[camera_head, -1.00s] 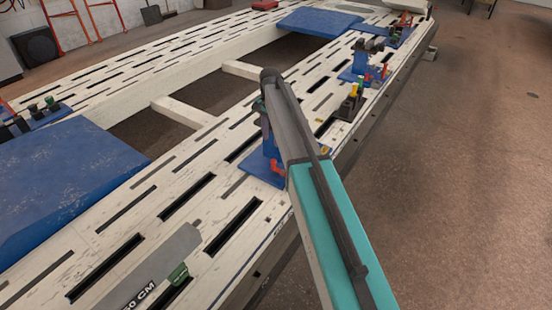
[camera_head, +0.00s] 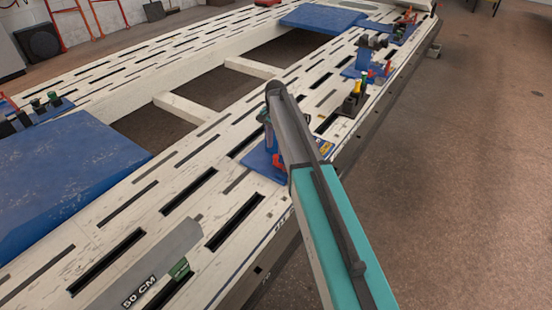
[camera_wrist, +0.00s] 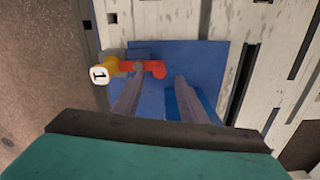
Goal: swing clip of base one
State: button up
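My gripper (camera_wrist: 160,74) is open over the plate. The left finger overlaps the clip, and the clip's tip lies between the fingertips; contact cannot be told. In the head view my arm hides much of the base, leaving part of its blue plate (camera_head: 256,162) visible.
Another blue base (camera_head: 357,72) with a clamp stands farther along the bench. A small black block with a yellow knob (camera_head: 356,88) is nearer. A grey "50 CM" piece (camera_head: 160,260) lies in front. Large blue pads (camera_head: 60,180) and open frame gaps (camera_head: 205,93) are to the left.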

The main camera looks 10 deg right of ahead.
aim_at(275, 156)
jog(key=shift+f+b, duration=0.45)
jog(key=shift+f, duration=2.95)
grip_shut()
